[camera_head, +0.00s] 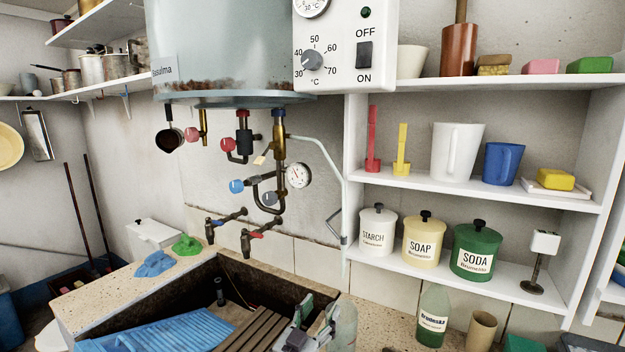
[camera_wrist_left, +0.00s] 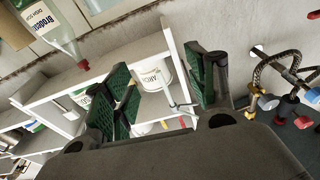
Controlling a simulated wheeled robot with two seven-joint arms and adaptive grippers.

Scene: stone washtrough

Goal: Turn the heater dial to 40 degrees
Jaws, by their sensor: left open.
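The heater dial (camera_head: 312,61) is a grey knob on the white control box (camera_head: 342,75) at the top middle of the head view. Its scale runs from 30 to 70 °C. The knob looks tilted to the lower left, towards the low end, but its exact setting is too small to read. My left gripper (camera_head: 312,325) is at the bottom middle of the head view, over the trough and well below the dial. In the wrist view its green-padded fingers (camera_wrist_left: 165,80) are apart with nothing between them. The dial is not in the wrist view. My right gripper is not in view.
An ON/OFF switch (camera_head: 364,55) sits beside the dial. Pipes, valves and a round gauge (camera_head: 298,175) hang below. Shelves (camera_head: 480,187) with mugs and canisters are right. The trough (camera_head: 150,310) lies below.

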